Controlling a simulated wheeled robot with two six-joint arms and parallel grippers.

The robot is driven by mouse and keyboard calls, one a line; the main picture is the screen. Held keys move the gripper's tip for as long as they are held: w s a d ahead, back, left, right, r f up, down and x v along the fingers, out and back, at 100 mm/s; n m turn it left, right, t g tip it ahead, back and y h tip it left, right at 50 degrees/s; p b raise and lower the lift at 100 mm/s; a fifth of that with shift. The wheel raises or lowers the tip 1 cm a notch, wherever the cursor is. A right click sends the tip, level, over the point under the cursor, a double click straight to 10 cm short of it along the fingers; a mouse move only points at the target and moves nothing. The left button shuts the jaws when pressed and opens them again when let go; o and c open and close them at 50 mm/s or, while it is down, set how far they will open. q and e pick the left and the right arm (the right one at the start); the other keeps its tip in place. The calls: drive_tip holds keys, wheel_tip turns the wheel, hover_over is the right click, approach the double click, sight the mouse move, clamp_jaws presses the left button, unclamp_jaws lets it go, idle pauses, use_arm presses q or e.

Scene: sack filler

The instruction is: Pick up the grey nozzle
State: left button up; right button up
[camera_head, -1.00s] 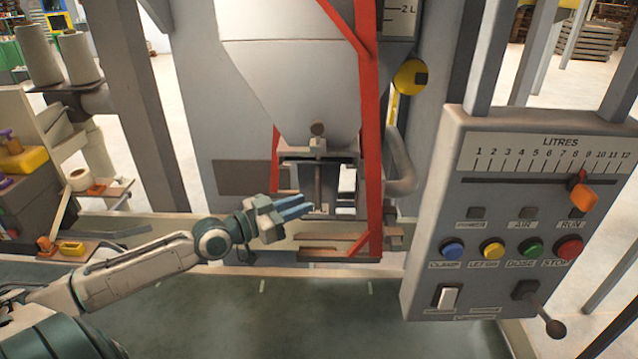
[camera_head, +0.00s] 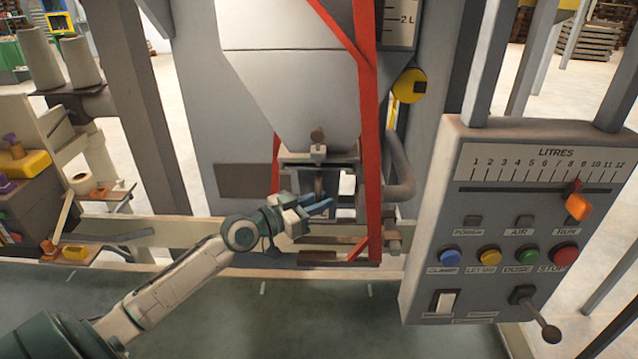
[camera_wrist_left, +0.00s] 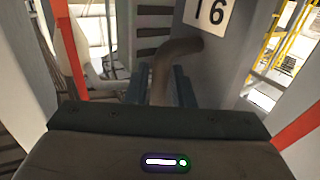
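My left gripper (camera_head: 318,205) reaches in from the left, in front of the frame below the grey hopper (camera_head: 295,85). Its blue fingers point right and stand apart in the left wrist view (camera_wrist_left: 162,88). A grey-brown bent pipe (camera_wrist_left: 170,62) shows between and beyond the fingers there; I cannot tell its distance, and no grip on it shows. In the head view a grey bent pipe (camera_head: 400,175) stands right of the red post. I cannot pick out a separate grey nozzle with certainty. My right gripper is out of view.
A red post (camera_head: 368,130) stands just right of my left gripper. A control panel (camera_head: 430,215) with coloured buttons and a lever is at the right. A ledge (camera_head: 180,232) runs below the hopper. Tool shelves and two grey cones (camera_head: 80,62) are at the left.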

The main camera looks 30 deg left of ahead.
use_arm(q)
clamp_jaws()
